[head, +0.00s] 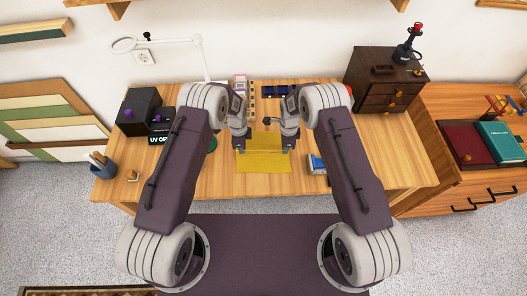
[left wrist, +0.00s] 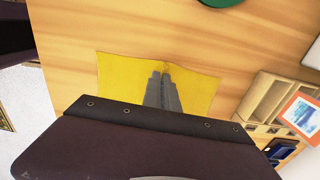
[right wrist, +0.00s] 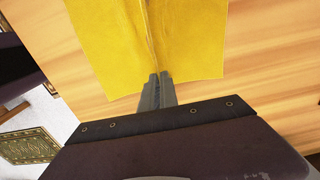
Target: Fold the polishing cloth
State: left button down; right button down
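The yellow polishing cloth (head: 264,164) lies on the wooden table, with a crease running left to right across it. My left gripper (head: 243,150) is at the cloth's left edge. In the left wrist view, its fingers (left wrist: 165,76) are close together at the end of the crease in the cloth (left wrist: 118,78), seemingly pinching it. My right gripper (head: 287,149) is at the right edge. In the right wrist view, its fingers (right wrist: 157,78) are close together on the ridge of the cloth (right wrist: 195,40). The cloth between the fingertips is mostly hidden.
Behind the cloth is a small organizer (head: 252,90) and a dark blue tray (head: 273,91). A blue box (head: 317,164) lies right of the cloth. Table in front is clear.

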dwell(0.4)
